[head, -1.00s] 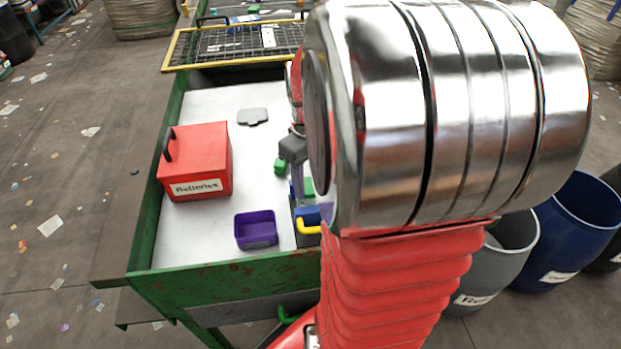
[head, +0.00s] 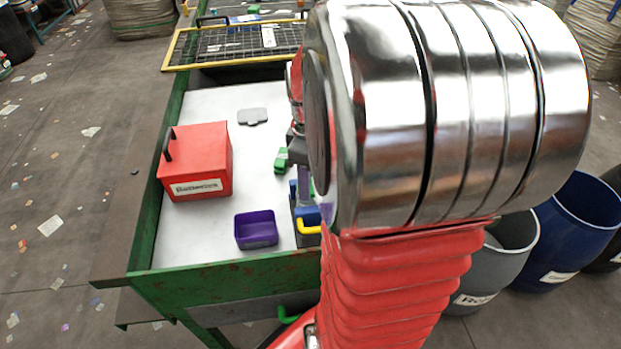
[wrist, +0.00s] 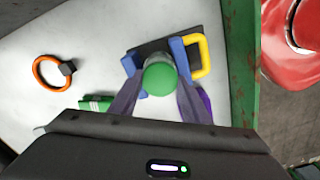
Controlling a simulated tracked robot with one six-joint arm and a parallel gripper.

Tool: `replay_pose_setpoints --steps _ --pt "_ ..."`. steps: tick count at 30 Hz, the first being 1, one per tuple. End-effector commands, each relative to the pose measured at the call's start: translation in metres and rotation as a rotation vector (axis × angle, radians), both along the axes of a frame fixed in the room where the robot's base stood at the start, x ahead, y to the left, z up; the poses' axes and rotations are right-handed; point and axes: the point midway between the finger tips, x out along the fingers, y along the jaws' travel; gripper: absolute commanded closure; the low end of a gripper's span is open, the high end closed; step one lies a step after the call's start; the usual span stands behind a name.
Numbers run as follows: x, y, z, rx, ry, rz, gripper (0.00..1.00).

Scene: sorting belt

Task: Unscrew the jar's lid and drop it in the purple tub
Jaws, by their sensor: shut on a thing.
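The jar's round green lid (wrist: 160,79) faces me in the wrist view, between the two fingers of my gripper (wrist: 161,86). The fingers are shut on its sides. The jar (wrist: 159,58) shows only as a thin greyish rim behind the lid. It stands between the blue jaws of a clamp (wrist: 178,47) with a yellow handle. I cannot tell how far the lid is turned. The purple tub (head: 256,241) stands open on the table in the head view, left of the clamp's yellow handle. My arm hides most of the gripper and jar there.
A red batteries box (head: 196,165) stands left on the white table. A green block (head: 281,161) lies near my gripper. A grey flat piece (head: 252,116) lies farther back. An orange ring (wrist: 52,72) lies left in the wrist view. Green rails edge the table.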

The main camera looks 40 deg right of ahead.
Motion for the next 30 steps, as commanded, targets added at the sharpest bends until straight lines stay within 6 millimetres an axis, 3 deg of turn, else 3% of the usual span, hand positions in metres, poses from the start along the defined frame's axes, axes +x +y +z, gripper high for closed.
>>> replay_pose_setpoints --steps 9,16,17,26,30 --pt "-0.0022 0.0022 -0.0028 0.007 0.008 0.218 0.77" --pt "-0.0023 0.0021 -0.0027 0.007 0.008 0.230 0.77" --pt "-0.0023 0.0021 -0.0027 0.007 0.008 0.230 0.57" --pt "-0.0011 0.0010 -0.0011 0.004 0.003 0.228 0.36" --pt "-0.0007 0.0006 -0.0006 0.002 0.002 0.228 0.35"
